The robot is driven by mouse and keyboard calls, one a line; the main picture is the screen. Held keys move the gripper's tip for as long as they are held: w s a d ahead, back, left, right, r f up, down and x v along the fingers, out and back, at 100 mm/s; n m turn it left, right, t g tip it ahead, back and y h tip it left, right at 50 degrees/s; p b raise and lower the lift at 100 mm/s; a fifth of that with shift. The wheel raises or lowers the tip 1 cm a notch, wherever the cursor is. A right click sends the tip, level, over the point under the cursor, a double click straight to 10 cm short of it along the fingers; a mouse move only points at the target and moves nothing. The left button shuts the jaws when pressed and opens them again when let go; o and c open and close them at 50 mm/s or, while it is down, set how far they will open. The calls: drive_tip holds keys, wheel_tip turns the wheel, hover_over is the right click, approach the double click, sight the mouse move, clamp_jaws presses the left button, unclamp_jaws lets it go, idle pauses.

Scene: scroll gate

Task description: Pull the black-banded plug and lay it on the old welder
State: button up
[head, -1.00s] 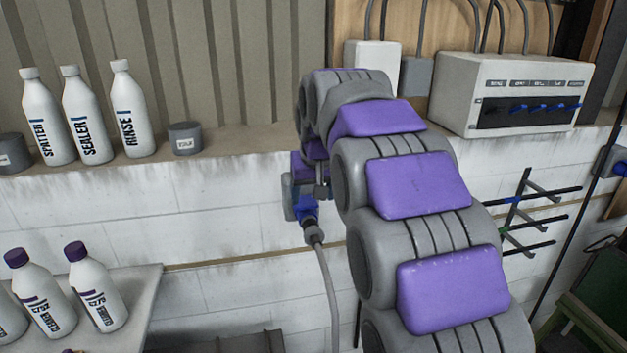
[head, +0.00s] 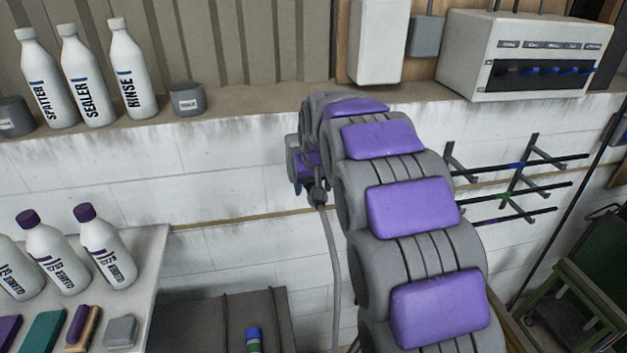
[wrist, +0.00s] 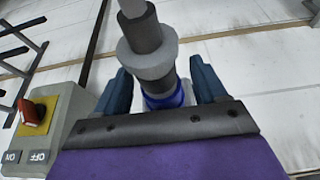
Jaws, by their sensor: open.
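In the wrist view, a plug (wrist: 160,98) with a grey collar, a blue ring and a dark cable end sits between the two blue-grey fingers of my gripper (wrist: 160,75). The fingers are open, one on each side of it; I cannot tell whether either touches. In the head view the plug's grey end (head: 318,197) and its hanging cable show at the wall, below my wrist. My arm hides most of the plug and socket, and no black band is clear. A dark ribbed box (head: 210,318) stands low by the wall; I cannot tell whether it is the old welder.
A switch box (wrist: 48,125) with a red knob is close beside my gripper. Bar racks (head: 515,180) stick out of the wall at right. Bottles and blocks fill a white table (head: 150,255) at left. A blue-green item (head: 253,338) is at the dark box.

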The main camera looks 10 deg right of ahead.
drive_tip(key=shift+d, duration=0.1)
drive_tip(key=shift+d, duration=0.1)
drive_tip(key=shift+c, duration=1.2)
drive_tip(key=shift+s, duration=0.1)
clamp_jaws()
drive_tip(key=shift+f, duration=0.1)
drive_tip(key=shift+s, duration=0.3)
drive_tip(key=shift+s+b, duration=0.8)
drive_tip(key=shift+s, duration=1.2)
drive_tip(key=s+f+b, duration=0.3)
drive_tip(key=f+b, duration=0.4)
drive_tip(key=f, duration=0.9)
drive_tip(key=s+f+b, duration=0.3)
drive_tip(key=f+b, duration=0.4)
drive_tip(key=f, duration=0.9)
drive_tip(key=shift+f, duration=0.35)
